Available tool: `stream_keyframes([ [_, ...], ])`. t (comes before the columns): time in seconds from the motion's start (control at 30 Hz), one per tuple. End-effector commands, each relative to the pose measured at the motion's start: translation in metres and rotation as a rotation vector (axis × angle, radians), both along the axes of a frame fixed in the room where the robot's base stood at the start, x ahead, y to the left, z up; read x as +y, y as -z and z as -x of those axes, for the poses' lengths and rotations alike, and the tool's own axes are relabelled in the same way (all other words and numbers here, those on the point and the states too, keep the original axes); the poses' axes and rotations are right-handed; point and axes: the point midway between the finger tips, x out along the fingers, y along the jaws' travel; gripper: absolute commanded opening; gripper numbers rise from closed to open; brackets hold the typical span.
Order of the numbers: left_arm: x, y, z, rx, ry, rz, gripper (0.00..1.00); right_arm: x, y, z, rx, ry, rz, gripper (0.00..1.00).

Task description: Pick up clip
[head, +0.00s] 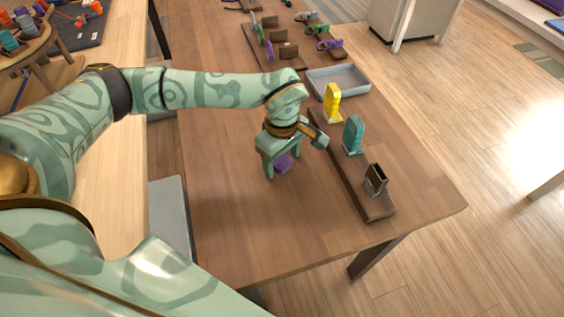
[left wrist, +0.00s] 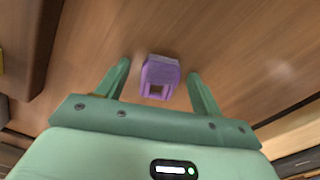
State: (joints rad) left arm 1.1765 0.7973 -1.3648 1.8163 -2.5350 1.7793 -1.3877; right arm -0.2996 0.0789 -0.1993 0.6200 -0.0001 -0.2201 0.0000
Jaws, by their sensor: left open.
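A purple clip (head: 283,162) with a square opening is at the brown table (head: 225,215), left of the long wooden rail. In the left wrist view the purple clip (left wrist: 160,70) shows between the two fingers, with a gap on each side. My left gripper (head: 284,168) is open over it and points down. Its fingers (left wrist: 159,76) do not appear to touch the clip. The gripper hides part of the clip in the head view. My right gripper is not in view.
The wooden rail (head: 376,209) holds a yellow piece (head: 332,102), a teal piece (head: 353,135) and a dark brown piece (head: 375,180). A grey tray (head: 338,80) lies behind. Several small coloured items stand at the far end. The near table is clear.

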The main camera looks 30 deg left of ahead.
Motion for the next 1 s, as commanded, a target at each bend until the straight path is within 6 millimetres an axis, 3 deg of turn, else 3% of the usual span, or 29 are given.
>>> stream_keyframes([
  [0.13,0.000,-0.002,0.000,-0.002,0.000,0.000,0.67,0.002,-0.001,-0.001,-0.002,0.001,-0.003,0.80],
  [0.3,0.000,-0.002,0.000,-0.001,-0.001,-0.001,0.20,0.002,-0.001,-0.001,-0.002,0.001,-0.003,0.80],
  [0.73,0.000,-0.005,0.000,-0.002,-0.001,0.000,0.16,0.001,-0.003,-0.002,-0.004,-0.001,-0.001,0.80],
  [1.0,-0.002,-0.043,0.002,-0.007,0.001,0.001,0.16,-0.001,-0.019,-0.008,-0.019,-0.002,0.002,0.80],
])
